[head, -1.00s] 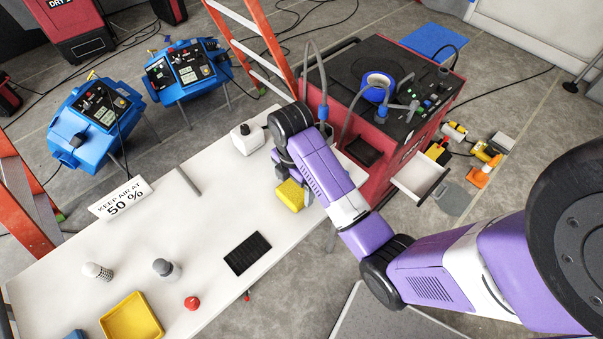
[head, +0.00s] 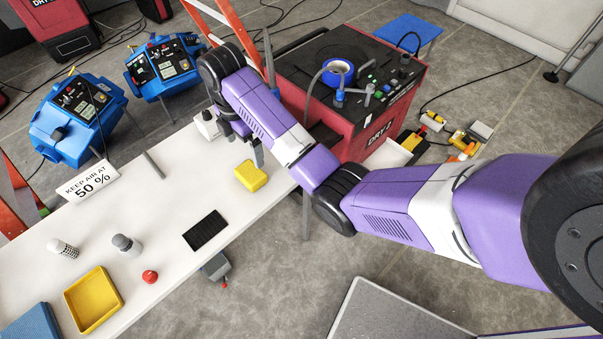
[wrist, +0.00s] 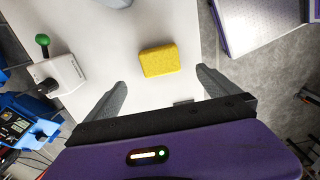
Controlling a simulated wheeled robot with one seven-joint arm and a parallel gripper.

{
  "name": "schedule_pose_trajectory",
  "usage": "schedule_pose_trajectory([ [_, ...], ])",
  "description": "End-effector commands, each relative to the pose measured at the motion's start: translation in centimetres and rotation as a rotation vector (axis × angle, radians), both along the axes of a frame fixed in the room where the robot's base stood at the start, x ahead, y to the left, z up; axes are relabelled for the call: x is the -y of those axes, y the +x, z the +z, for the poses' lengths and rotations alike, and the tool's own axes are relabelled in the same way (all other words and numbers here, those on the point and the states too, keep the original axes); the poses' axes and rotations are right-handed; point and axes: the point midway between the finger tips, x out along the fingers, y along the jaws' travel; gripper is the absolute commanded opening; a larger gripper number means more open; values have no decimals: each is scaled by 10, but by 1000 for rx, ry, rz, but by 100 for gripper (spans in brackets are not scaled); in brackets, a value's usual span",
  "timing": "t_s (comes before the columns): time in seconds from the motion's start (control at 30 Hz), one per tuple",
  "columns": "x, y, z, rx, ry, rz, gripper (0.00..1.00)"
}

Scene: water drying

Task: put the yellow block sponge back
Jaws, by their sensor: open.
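The yellow block sponge (head: 250,176) lies on the white table (head: 165,215), near its right end. In the head view my gripper is partly hidden by my arm, above the far edge of the table, beyond the sponge.
A red dryer machine (head: 385,105) stands at the right end. Bare tabletop surrounds the sponge.

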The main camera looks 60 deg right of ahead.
Motion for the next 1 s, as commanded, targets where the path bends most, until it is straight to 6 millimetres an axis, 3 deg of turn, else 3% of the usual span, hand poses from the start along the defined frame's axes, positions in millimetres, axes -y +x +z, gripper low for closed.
schedule_pose_trajectory([
  [0.17, -10, -2, -14, 20, 4, -17, 100],
  [0.4, -71, -23, -85, 194, 39, -179, 100],
  [0.6, -115, -54, -121, 349, 87, -346, 100],
  [0.8, -151, -99, -137, 497, 155, -517, 100],
  [1.0, -175, -154, -128, 642, 239, -686, 100],
])
